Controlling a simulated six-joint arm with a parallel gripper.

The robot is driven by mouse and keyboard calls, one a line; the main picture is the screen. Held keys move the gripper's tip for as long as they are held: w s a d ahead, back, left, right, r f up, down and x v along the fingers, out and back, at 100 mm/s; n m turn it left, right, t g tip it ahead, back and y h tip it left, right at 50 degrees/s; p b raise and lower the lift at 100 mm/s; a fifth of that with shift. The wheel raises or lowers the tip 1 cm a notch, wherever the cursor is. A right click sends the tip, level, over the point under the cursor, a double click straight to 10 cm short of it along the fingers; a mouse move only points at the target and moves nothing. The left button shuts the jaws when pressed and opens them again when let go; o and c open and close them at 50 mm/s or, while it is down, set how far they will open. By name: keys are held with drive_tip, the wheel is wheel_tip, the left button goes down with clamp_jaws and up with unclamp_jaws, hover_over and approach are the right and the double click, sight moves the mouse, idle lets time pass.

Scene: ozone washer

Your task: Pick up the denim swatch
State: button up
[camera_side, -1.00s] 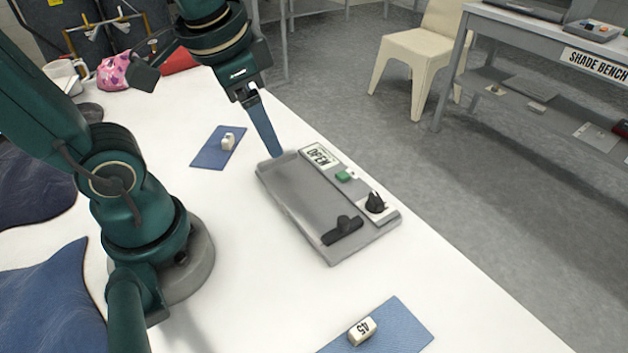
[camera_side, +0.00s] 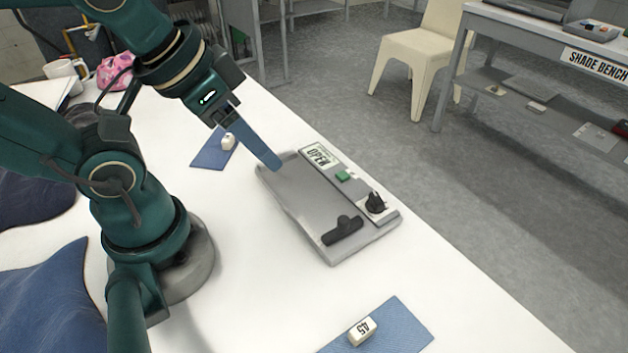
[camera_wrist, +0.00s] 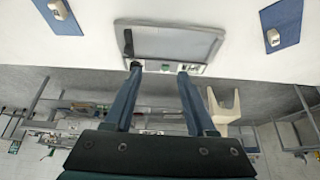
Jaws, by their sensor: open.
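One blue denim swatch (camera_side: 207,157) lies flat on the white table beyond the washer, with a small white block (camera_side: 228,141) on it. It also shows at the upper right of the wrist view (camera_wrist: 289,18). A second denim swatch (camera_side: 402,322) lies at the front edge of the side view under a white block marked 45 (camera_side: 362,331); it shows at the upper left of the wrist view (camera_wrist: 67,24). My gripper (camera_side: 273,163) is open and empty, its blue fingers apart in the wrist view (camera_wrist: 158,72). Its tips appear near the washer's far end; their height is unclear.
The grey washer (camera_side: 300,205) has a black handle (camera_side: 342,230), a green button (camera_side: 343,176), a black knob (camera_side: 375,203) and an OPEN label (camera_side: 318,155). Large denim pieces (camera_side: 45,290) lie at left. A mug (camera_side: 65,72) stands at the back.

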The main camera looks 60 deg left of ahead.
drive_tip(key=w+r, duration=0.2)
drive_tip(key=n+g, duration=0.6)
drive_tip(key=n, duration=0.3)
hover_over(227, 137)
drive_tip(key=f, duration=1.2)
drive_tip(key=shift+w+d, duration=0.15)
drive_tip(key=shift+d, duration=0.1)
drive_tip(key=shift+s+a+f, duration=0.15)
drive_tip(key=shift+s+f, duration=0.05)
drive_tip(key=shift+f, duration=2.4)
